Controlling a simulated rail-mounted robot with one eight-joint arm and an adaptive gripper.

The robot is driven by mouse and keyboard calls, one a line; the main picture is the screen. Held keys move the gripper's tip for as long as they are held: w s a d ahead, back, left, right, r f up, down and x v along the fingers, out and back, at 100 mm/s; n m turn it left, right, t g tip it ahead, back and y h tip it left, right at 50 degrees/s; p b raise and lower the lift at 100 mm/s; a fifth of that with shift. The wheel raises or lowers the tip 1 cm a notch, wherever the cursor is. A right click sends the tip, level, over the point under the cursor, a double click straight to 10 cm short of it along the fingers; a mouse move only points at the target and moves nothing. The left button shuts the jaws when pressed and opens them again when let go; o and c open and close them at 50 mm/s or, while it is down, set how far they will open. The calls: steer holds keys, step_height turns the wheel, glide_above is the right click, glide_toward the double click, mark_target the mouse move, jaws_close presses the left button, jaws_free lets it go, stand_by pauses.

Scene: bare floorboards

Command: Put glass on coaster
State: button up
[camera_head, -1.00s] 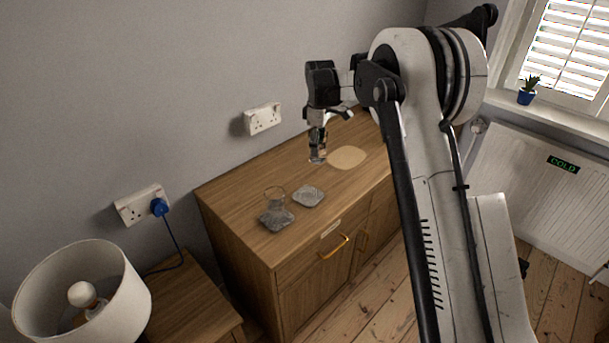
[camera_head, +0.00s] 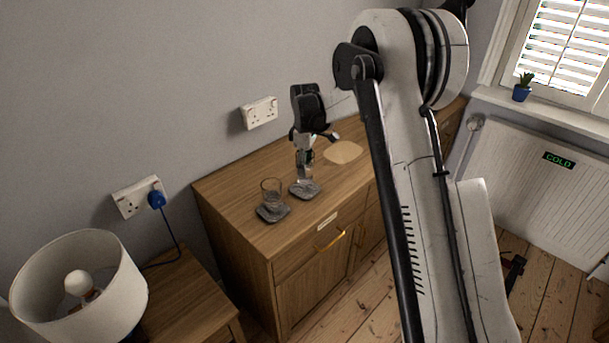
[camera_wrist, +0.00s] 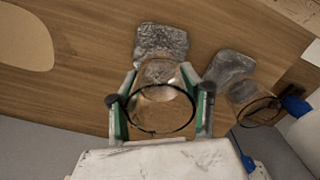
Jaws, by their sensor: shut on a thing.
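My gripper (camera_head: 304,166) is shut on a clear glass (camera_wrist: 160,105), with a finger on each side of it in the wrist view. The held glass is upright, low over a grey stone-like coaster (camera_head: 305,191), which also shows in the wrist view (camera_wrist: 162,40). Its base overlaps the near part of that coaster there; I cannot tell whether it touches. A second glass (camera_head: 271,188) stands on another grey coaster (camera_head: 273,214) to the left; in the wrist view this pair is at the right.
Both coasters lie on a wooden sideboard (camera_head: 235,205) against the wall. A pale round mat (camera_head: 343,152) lies bare behind and right of my gripper. A lamp (camera_head: 82,290) stands on the lower cabinet at left. The sideboard's back left corner is clear.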

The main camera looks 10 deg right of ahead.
steer(key=shift+f, duration=1.7)
steer(key=shift+f, duration=0.15)
steer(key=o, duration=1.5)
steer(key=shift+c, duration=0.2)
